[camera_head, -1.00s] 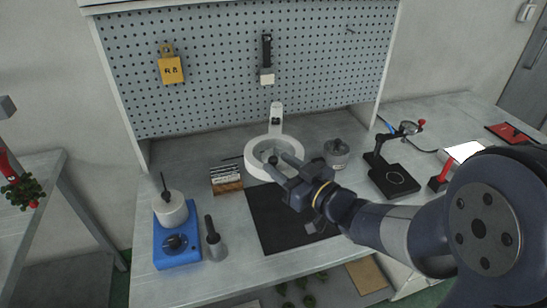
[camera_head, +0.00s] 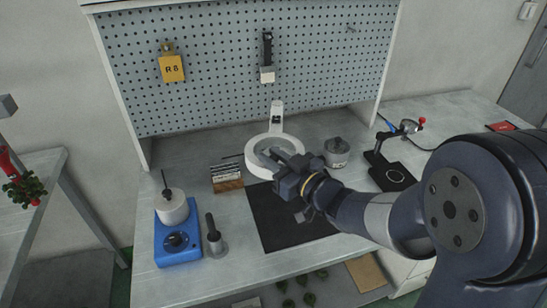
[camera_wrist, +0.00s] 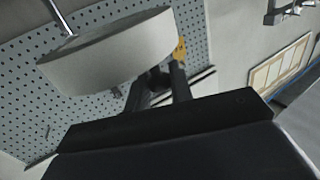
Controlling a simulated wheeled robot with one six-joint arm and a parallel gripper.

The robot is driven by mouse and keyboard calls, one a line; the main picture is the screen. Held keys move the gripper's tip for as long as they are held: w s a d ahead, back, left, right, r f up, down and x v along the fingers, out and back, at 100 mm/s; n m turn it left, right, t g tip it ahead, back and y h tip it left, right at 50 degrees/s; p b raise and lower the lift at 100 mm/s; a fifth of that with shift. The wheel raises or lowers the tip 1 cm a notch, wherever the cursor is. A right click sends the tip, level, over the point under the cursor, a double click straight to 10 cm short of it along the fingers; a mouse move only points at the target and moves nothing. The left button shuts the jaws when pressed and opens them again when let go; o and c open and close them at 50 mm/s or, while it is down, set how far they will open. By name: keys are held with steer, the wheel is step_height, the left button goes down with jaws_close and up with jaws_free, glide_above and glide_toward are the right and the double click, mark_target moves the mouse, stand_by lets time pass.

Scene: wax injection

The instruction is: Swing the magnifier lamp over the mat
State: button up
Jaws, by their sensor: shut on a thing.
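The magnifier lamp has a white ring head (camera_head: 251,165) on a white arm (camera_head: 277,116) that rises toward the pegboard. The ring hangs at the back edge of the black mat (camera_head: 290,228), partly over the bench behind it. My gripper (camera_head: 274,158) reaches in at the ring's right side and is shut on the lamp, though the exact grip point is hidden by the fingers. In the wrist view the pale lamp head (camera_wrist: 110,50) fills the upper left, close against my gripper's fingers (camera_wrist: 160,85).
Left of the mat stand a card rack (camera_head: 227,177), a blue wax pot (camera_head: 176,233) and a grey tool stand (camera_head: 214,240). A grey jar (camera_head: 337,153) and a black clamp stand (camera_head: 393,176) are on the right. The pegboard (camera_head: 220,70) closes off the back.

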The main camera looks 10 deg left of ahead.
steer(key=shift+d, duration=0.1)
jaws_close()
steer(key=shift+w+d+r, duration=0.1)
steer(key=shift+w+d, duration=0.1)
steer(key=shift+d, duration=0.1)
steer(key=w+d+n+g+y+p, duration=0.2)
steer(key=w+d+n+g+p, duration=0.1)
steer(key=d, duration=0.6)
steer(key=n+g, duration=0.1)
steer(key=g, duration=0.1)
steer(key=shift+w+g+y, duration=0.3)
steer(key=shift+w+g, duration=0.1)
steer(key=o, duration=0.8)
jaws_free()
steer(key=shift+w+d, duration=0.1)
steer(key=shift+d, duration=0.1)
steer(key=shift+c, duration=0.2)
